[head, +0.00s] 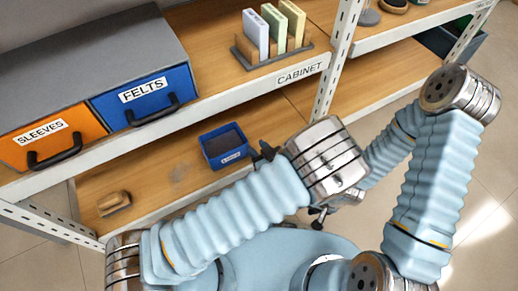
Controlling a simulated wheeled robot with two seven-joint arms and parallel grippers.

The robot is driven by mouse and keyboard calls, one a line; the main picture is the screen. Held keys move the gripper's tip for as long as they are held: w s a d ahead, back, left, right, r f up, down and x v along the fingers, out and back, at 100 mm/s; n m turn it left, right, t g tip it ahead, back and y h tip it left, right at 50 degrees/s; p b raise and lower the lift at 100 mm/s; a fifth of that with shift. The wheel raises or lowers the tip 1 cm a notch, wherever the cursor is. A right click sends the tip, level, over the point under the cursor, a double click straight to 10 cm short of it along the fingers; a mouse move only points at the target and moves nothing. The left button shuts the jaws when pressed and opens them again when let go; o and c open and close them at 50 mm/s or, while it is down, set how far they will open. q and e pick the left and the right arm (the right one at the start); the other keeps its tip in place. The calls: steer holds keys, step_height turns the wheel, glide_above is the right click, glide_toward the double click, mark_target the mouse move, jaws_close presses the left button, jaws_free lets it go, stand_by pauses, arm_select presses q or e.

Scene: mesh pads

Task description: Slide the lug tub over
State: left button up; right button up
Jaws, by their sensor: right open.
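My right gripper (318,216) is open, lower and further right, mostly hidden behind the left wrist, away from the tub.
A wooden brush-like block (114,203) lies at the lower shelf's left end. The shelf between it and the tub is clear. The upper shelf edge (250,92) overhangs, with orange SLEEVES (50,145) and blue FELTS (145,97) drawers above. A metal post (333,70) stands to the right.

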arm_select(q)
steer(key=b+x, duration=0.2)
steer(key=x, duration=1.1)
steer(key=shift+s, duration=0.1)
jaws_close()
stand_by(1.0)
